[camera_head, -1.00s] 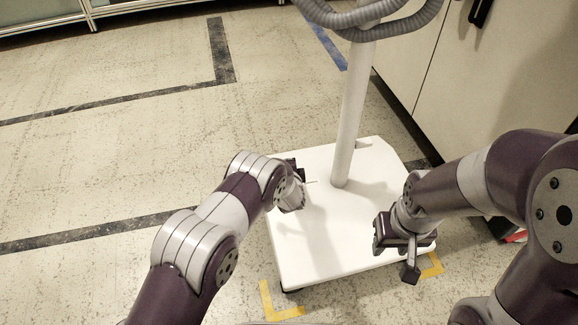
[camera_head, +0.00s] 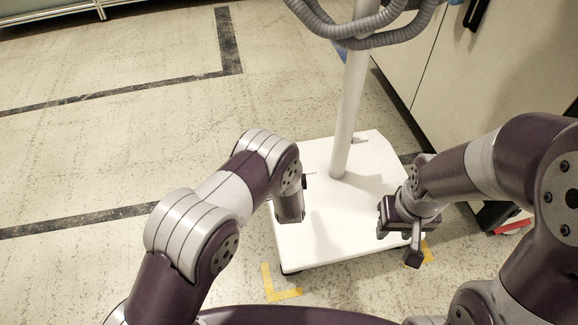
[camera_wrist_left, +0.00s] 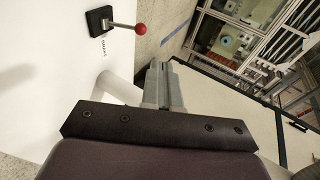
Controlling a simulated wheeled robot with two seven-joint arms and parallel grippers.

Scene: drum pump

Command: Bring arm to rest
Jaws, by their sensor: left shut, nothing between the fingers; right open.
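My left arm (camera_head: 215,205) comes in from the left, bent, with its wrist over the white base plate (camera_head: 340,240) of the stand. Its gripper is mostly hidden in the head view. In the left wrist view the left gripper (camera_wrist_left: 163,85) is shut and empty, near the white pole (camera_wrist_left: 118,88). My right gripper (camera_head: 400,232) is open and empty, over the plate's right front corner. It appears apart from the pole (camera_head: 350,115).
A grey hose (camera_head: 370,38) hangs around the pole's top. A pale cabinet (camera_head: 510,75) stands at right. The left wrist view shows a lever with a red knob (camera_wrist_left: 141,29) on a white surface. Floor at left is clear.

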